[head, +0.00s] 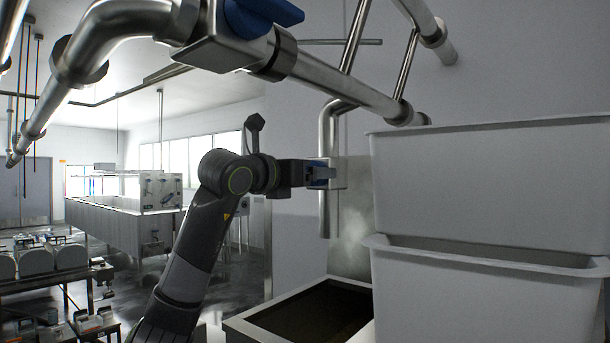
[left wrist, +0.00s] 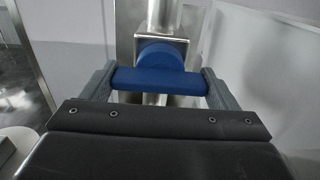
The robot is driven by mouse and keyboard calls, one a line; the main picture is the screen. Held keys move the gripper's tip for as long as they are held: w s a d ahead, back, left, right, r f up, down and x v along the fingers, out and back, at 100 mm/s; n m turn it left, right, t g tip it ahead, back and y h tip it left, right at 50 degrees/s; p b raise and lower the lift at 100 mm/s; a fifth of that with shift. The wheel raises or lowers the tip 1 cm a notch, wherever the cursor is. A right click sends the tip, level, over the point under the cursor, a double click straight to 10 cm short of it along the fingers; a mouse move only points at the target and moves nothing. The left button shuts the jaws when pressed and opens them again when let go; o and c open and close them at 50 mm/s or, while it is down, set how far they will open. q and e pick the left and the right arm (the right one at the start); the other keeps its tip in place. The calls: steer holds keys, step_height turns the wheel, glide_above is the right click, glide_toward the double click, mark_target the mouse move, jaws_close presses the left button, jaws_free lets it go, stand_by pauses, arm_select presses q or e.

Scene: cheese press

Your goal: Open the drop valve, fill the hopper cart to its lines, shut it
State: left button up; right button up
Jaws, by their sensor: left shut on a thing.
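My left gripper (head: 322,173) is shut on the blue handle of the drop valve. In the left wrist view the blue valve handle (left wrist: 160,80) lies crosswise between the two fingers of the gripper (left wrist: 158,88). The valve body sits on a vertical steel drop pipe (head: 329,130), whose outlet (head: 324,222) points down. Below it stands an open metal-rimmed cart or tub (head: 262,337) with a dark interior. No fill lines and no flow from the outlet can be made out. My right gripper is not in view.
Two stacked white tubs (head: 480,190) stand close on the right. A large steel pipe with another blue valve handle (head: 262,14) crosses overhead. A long vat (head: 120,222) and low equipment (head: 45,262) stand at the back left.

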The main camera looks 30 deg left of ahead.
arm_select(q)
steer(key=o, duration=0.9)
steer(key=shift+s+f+b, duration=0.1)
steer(key=shift+s+b, duration=0.25)
steer(key=s+a+b, duration=0.1)
steer(key=s+b, duration=0.5)
steer(key=s, duration=1)
steer(key=shift+s+a, duration=0.2)
steer(key=shift+s, duration=0.1)
